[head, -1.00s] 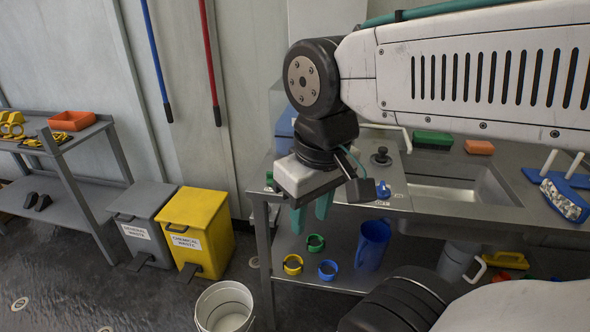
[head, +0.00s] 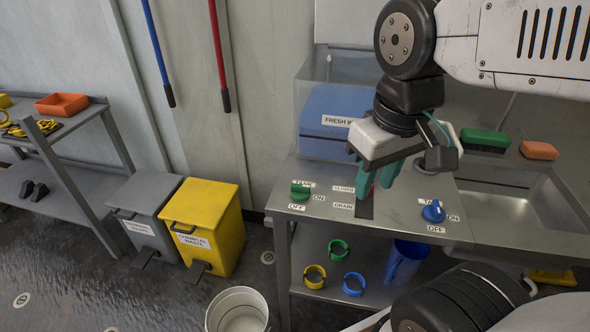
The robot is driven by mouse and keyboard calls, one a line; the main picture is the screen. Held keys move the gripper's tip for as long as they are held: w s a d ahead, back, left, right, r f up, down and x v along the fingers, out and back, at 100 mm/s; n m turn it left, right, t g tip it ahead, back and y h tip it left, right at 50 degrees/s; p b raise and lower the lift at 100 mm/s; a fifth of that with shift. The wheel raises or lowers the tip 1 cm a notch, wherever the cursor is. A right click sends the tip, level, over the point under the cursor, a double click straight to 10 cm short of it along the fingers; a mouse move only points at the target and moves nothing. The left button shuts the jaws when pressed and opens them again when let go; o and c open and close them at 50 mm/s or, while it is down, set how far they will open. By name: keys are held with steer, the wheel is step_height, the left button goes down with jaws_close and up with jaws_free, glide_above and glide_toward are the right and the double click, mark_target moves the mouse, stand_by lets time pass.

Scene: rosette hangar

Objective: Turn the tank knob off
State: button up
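A green knob (head: 300,190) sits on the left of the grey counter, with TANK, ON and OFF labels around it. A blue knob (head: 434,211) with the same kind of labels sits further right, near the front edge. I cannot tell from the frame which setting either knob points to. My gripper (head: 376,184) hangs above the counter between the two knobs, its teal fingers apart and nothing visible between them. It touches neither knob. A dark slot with red (head: 366,207) lies below the fingers, partly hidden by them.
A blue container labelled FRESH W... (head: 328,122) stands behind the counter's left part. A sink (head: 515,195) is at the right, with a green brush (head: 484,140) and an orange block (head: 539,150) behind it. A white bucket (head: 238,312) stands on the floor.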

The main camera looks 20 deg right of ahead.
steer(key=w+a+f+n, duration=0.1)
steer(key=w+f+n, duration=0.15)
steer(key=w, duration=0.45)
steer(key=w+f+n, duration=0.1)
steer(key=w+n, duration=0.2)
steer(key=w, duration=0.3)
steer(key=n+g, duration=0.1)
steer(key=n, duration=0.4)
glide_above(300, 185)
steer(key=shift+m, duration=0.25)
step_height(300, 185, down, 6)
steer(key=shift+s+d+f, duration=0.1)
step_height(300, 185, down, 8)
steer(key=shift+r, duration=0.15)
jaws_close()
